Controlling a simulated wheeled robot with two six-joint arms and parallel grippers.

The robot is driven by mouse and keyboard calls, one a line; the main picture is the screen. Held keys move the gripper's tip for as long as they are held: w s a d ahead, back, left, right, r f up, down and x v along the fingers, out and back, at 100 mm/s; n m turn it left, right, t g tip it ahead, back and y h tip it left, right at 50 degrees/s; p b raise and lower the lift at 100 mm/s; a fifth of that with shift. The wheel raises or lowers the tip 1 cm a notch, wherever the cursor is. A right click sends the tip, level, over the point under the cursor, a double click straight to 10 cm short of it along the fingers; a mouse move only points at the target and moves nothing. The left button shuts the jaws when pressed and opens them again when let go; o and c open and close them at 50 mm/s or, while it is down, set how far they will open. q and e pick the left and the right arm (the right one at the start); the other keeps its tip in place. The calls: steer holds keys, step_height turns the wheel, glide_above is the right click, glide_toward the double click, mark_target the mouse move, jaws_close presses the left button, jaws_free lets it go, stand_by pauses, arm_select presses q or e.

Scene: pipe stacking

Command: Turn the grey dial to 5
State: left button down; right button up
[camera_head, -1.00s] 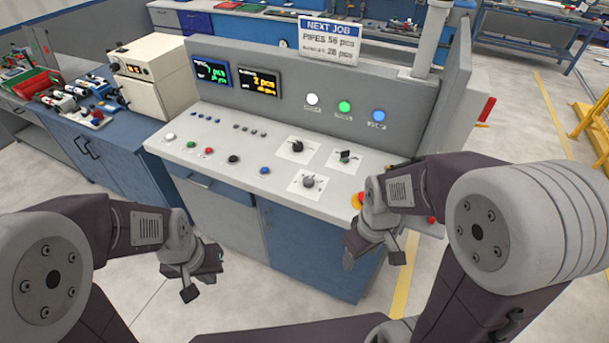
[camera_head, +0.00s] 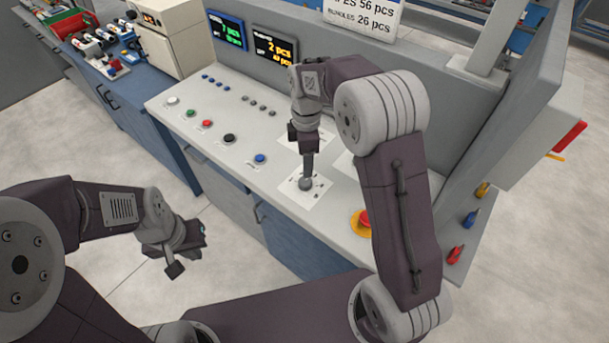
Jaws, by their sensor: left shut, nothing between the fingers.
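The grey dial (camera_head: 305,184) sits on a white square plate on the sloped console top. My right gripper (camera_head: 307,168) points down right above the dial, its fingertips at the dial's top. The fingers line up in this view, so their opening and any grip on the dial cannot be made out. The dial's pointer and the plate's marks are too small to read. My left gripper (camera_head: 188,256) is shut and empty, low in front of the console, away from the dial.
Several push buttons, among them a blue one (camera_head: 260,158) and a black one (camera_head: 229,138), lie left of the dial. A red emergency button (camera_head: 364,218) is to its right. My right arm hides the other dials and the indicator lamps.

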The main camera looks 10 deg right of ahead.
mark_target(306, 181)
steer(key=shift+s+a, duration=0.5)
steer(key=shift+a, duration=0.05)
steer(key=f, duration=0.8)
steer(key=shift+w+d, duration=0.3)
steer(key=shift+d, duration=0.1)
steer(key=shift+s+a+f, duration=0.1)
steer(key=shift+f, duration=0.25)
jaws_close()
